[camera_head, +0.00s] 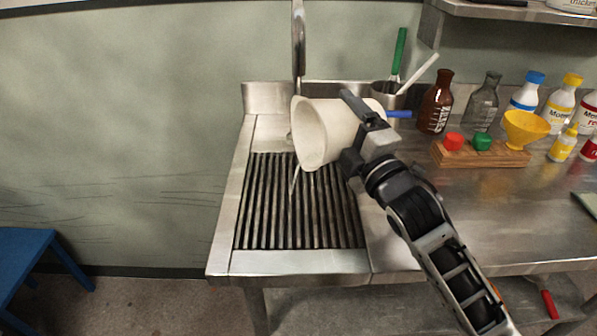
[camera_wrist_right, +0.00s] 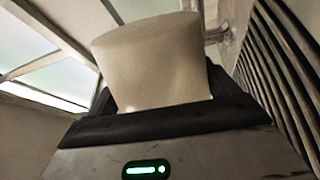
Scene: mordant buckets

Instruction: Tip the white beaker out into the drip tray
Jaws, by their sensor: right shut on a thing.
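The white beaker (camera_head: 325,131) is held tilted on its side over the drip tray (camera_head: 262,205), its mouth facing left and a little down. A thin pale stream runs from its lower lip down to the slatted grate. My right gripper (camera_head: 362,118) is shut on the beaker from the right. In the right wrist view the beaker (camera_wrist_right: 152,62) sits between the fingers (camera_wrist_right: 160,112), with the dark slats of the tray at the right. How much liquid is inside the beaker cannot be told. My left gripper is not in view.
A tap (camera_head: 298,40) hangs behind the beaker. To the right stand a metal pot (camera_head: 385,96) with tools, a brown bottle (camera_head: 436,103), a clear bottle (camera_head: 484,103), a wooden block (camera_head: 478,154) with red and green caps, and a yellow funnel (camera_head: 524,128).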

